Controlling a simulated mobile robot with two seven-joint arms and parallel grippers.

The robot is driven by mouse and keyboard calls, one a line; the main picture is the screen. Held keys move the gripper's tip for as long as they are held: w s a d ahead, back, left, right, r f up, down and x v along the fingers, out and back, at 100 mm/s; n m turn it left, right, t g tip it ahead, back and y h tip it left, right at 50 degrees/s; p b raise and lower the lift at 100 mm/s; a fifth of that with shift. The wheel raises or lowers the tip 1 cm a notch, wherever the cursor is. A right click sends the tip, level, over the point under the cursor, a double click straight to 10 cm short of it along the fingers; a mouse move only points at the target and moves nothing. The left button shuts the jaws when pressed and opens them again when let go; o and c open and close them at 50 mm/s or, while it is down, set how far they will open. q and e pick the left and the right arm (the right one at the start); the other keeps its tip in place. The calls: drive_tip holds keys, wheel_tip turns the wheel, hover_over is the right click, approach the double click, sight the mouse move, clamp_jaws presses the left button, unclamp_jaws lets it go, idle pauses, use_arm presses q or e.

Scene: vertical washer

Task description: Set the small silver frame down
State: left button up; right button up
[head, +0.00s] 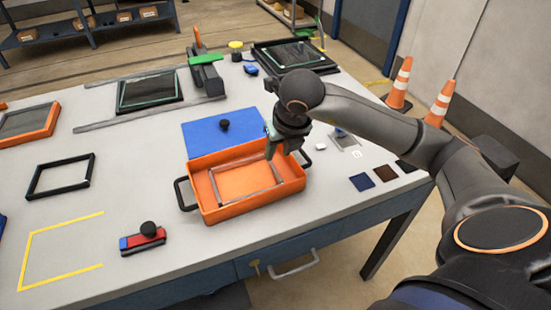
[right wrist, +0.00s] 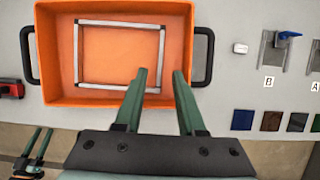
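The small silver frame (head: 247,184) is a thin rectangle lying inside the orange tray (head: 300,187), near its floor. In the right wrist view the frame (right wrist: 120,24) fills much of the tray (right wrist: 60,103). My right gripper (head: 284,152) is over the tray's right part, fingers pointing down. In the right wrist view its two green fingers (right wrist: 161,70) stand apart, with the frame's right bar showing between their tips and no clear contact. My left gripper (right wrist: 44,131) shows at the lower left there, fingers apart and empty, beyond the table's front edge.
A blue mat (head: 205,133) with a black knob lies behind the tray. A black frame (head: 60,176) and a yellow outline (head: 62,228) are to the left. A red-and-blue block (head: 143,241) sits in front. Colour swatches (head: 384,173) lie to the right.

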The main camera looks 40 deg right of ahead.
drive_tip(key=shift+v, duration=2.1)
